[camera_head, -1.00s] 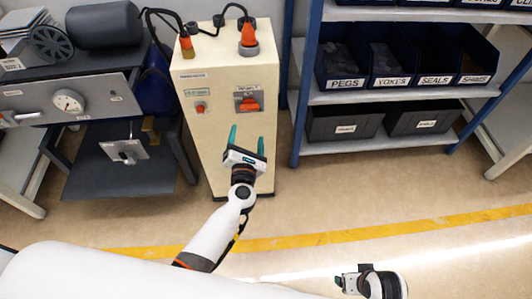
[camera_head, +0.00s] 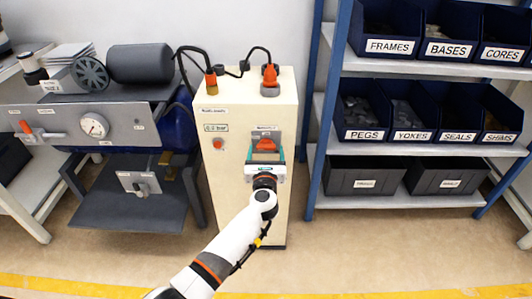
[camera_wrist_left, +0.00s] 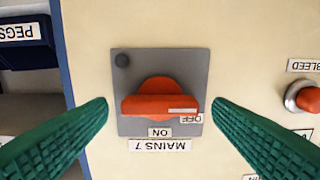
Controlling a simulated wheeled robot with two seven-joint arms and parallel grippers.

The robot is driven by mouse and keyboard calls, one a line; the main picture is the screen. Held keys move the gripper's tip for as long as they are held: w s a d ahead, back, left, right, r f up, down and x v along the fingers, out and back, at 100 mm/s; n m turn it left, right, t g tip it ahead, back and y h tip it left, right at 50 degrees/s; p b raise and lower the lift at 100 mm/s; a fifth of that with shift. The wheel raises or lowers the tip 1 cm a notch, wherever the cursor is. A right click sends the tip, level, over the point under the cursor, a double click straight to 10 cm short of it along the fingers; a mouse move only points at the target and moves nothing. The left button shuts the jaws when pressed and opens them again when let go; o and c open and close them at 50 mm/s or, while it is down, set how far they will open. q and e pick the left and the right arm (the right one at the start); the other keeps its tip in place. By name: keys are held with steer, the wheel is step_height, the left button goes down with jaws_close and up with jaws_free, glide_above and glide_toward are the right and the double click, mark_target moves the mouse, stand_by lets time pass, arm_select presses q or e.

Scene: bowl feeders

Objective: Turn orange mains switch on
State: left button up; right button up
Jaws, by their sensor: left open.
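The orange mains switch (camera_head: 265,145) sits on a grey plate on the front of the cream cabinet. In the left wrist view, where the lettering is upside down, the orange handle (camera_wrist_left: 158,104) lies crosswise, with the white mark at its right end beside the OFF label (camera_wrist_left: 191,118). The ON label (camera_wrist_left: 159,132) is below the handle's middle. My left gripper (camera_head: 266,154) is open in front of the switch. Its green fingers stand on either side of the handle in the left wrist view, apart from it. My right gripper is out of view.
A red bleed button (camera_wrist_left: 308,99) is on the same cabinet face (camera_head: 230,190), beside the switch. Orange cable plugs (camera_head: 270,76) stand on the cabinet top. A blue rack with bins (camera_head: 365,180) is to the right, and a gauge bench (camera_head: 60,118) to the left.

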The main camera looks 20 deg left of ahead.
arm_select(q)
steer(key=shift+w+a, duration=0.15)
steer(key=shift+w, duration=0.45)
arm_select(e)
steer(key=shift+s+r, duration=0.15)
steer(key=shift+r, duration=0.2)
arm_select(q)
steer(key=c, duration=1)
